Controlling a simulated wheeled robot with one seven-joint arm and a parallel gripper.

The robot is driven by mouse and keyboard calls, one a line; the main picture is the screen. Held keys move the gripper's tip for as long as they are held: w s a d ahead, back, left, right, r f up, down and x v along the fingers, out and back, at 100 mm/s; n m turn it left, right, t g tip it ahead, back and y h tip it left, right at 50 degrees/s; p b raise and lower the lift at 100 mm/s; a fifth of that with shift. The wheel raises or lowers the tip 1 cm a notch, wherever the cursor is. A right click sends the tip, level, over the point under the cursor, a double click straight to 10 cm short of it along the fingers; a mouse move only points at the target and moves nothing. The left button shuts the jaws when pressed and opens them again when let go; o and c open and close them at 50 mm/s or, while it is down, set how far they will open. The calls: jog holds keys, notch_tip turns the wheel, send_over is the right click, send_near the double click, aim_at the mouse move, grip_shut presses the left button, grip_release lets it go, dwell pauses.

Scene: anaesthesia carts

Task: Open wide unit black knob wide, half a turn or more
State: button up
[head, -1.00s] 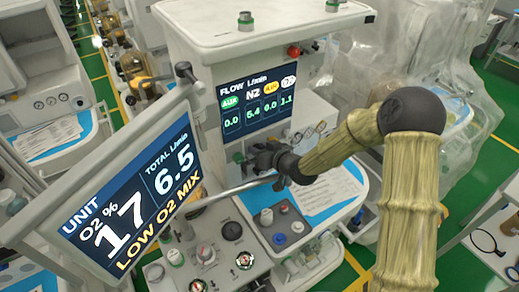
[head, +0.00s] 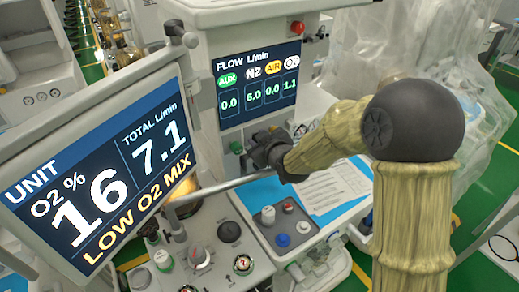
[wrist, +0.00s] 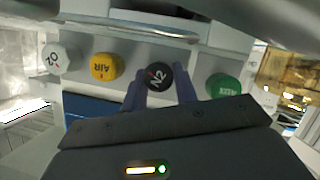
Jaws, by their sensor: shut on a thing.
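The black knob (wrist: 157,75), marked N2 with a small red mark, sits in the middle of the wrist view. My gripper (wrist: 160,93) has one finger on each side of it and is shut on it. In the head view my gripper (head: 262,150) is at the machine's front, below the flow display (head: 258,84), and hides the knob. That display reads AUX 0.0, N2 6.0, AIR 0.0 and O2 1.1. The unit screen (head: 98,170) reads O2 16 %, total 7.1 L/min and LOW O2 MIX.
In the wrist view a yellow AIR knob (wrist: 104,67) and a white O2 knob (wrist: 62,58) stand left of the black knob, a green AUX knob (wrist: 222,86) right. The screen's support arm (head: 225,190) runs below my gripper. Clear plastic sheeting (head: 400,55) hangs behind my arm.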

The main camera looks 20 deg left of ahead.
jog(key=shift+s+f+n+b, duration=0.1)
jog(key=shift+n+b, duration=0.3)
jog(key=shift+b, duration=0.35)
jog(key=shift+t, duration=0.3)
jog(key=o, duration=0.7)
jog(key=b+v, duration=0.1)
jog(key=v, duration=1.6)
jog(key=shift+s+r, duration=0.2)
jog(key=shift+r, duration=0.05)
